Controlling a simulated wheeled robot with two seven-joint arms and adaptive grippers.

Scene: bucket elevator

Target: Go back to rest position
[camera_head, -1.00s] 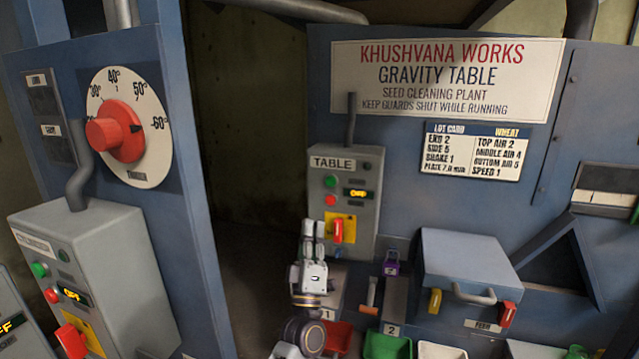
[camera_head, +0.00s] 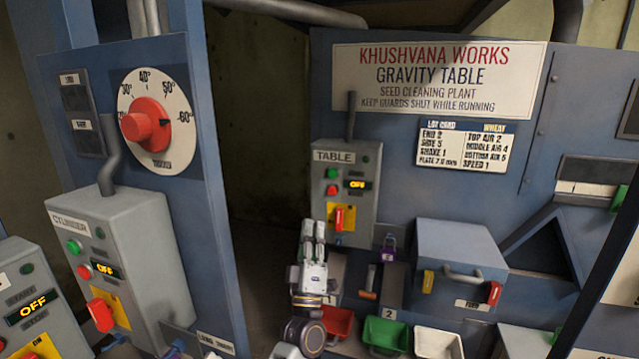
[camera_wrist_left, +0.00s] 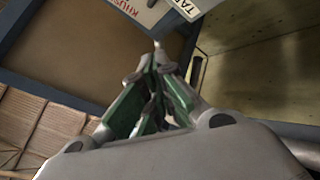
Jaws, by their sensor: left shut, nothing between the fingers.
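My left gripper (camera_head: 313,235) stands upright in front of the lower part of the grey TABLE control box (camera_head: 330,200). Its fingers are together and hold nothing. In the left wrist view its fingertips (camera_wrist_left: 157,55) meet, with green pads inside, and part of the TABLE label shows beyond them. The box has a green button, a red button, a lit OFF display and a red switch handle (camera_head: 339,217) just right of the fingers. I cannot tell whether the fingers touch the box. My right gripper is not in view.
The CYLINDER box (camera_head: 120,270) and a red dial (camera_head: 146,125) are at left. A feed box (camera_head: 460,265) is at right. Red (camera_head: 338,322), green (camera_head: 386,334) and white bins (camera_head: 438,344) stand below. A dark gap (camera_head: 265,180) lies left of the TABLE box.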

